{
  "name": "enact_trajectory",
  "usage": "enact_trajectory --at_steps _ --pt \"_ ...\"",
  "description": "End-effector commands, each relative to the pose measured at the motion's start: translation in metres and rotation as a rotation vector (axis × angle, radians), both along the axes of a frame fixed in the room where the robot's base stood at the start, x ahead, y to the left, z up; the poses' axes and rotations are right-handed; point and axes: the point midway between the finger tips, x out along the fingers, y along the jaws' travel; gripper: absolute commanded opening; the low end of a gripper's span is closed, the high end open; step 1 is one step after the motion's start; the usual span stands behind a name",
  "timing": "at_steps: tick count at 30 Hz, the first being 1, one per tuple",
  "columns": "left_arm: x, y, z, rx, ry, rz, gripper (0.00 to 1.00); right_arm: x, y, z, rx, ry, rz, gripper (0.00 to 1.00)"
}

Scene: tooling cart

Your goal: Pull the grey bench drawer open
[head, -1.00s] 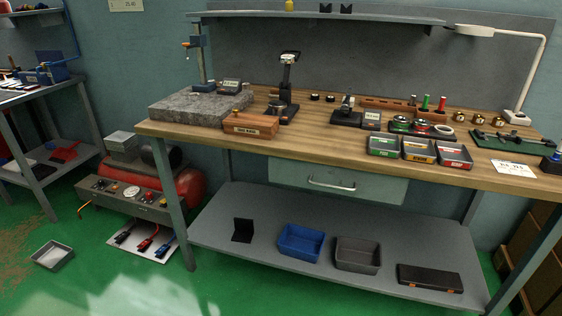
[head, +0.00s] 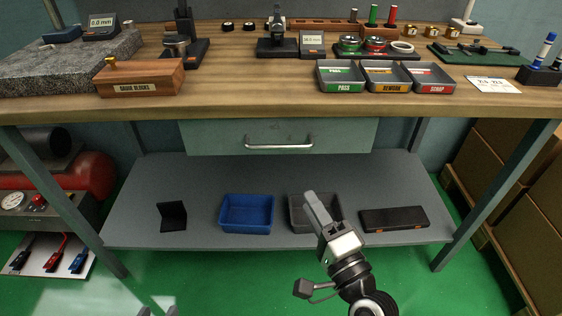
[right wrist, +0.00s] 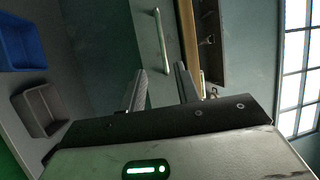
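The grey bench drawer (head: 215,138) is shut under the wooden top. Its pale bar handle (head: 280,143) runs level across its front. In the right wrist view the drawer front (right wrist: 143,25) and handle (right wrist: 162,42) show turned on their side, ahead of the fingers. My right gripper (head: 315,200) is below and a little right of the handle, apart from it. Its two fingers (right wrist: 160,78) are spread with nothing between them. Two grey tips at the bottom edge of the head view look like my left gripper (head: 156,310), spread and empty; the rest is cut off.
The bench top (head: 240,101) overhangs the drawer. The lower shelf (head: 290,170) holds a blue bin (head: 246,213), a grey bin (head: 298,226), a black case (head: 394,219) and a black angle piece (head: 172,215). The space before the drawer is clear.

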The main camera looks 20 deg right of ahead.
Motion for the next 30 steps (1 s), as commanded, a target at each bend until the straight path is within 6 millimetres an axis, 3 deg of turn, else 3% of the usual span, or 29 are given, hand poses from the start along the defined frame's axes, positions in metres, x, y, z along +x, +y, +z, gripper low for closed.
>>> enact_trajectory --at_steps 5,21,30 --pt "0.0 0.0 0.003 -0.003 0.0 0.002 0.36 0.022 -0.001 0.008 0.037 -0.012 -0.013 0.32" --pt "0.001 0.0 0.005 -0.003 0.003 0.004 0.36 0.13 0.012 0.026 0.03 -0.009 -0.009 0.32" --pt "0.001 0.001 0.004 -0.002 0.004 0.004 0.36 0.154 0.015 0.03 0.03 -0.006 -0.008 0.32"
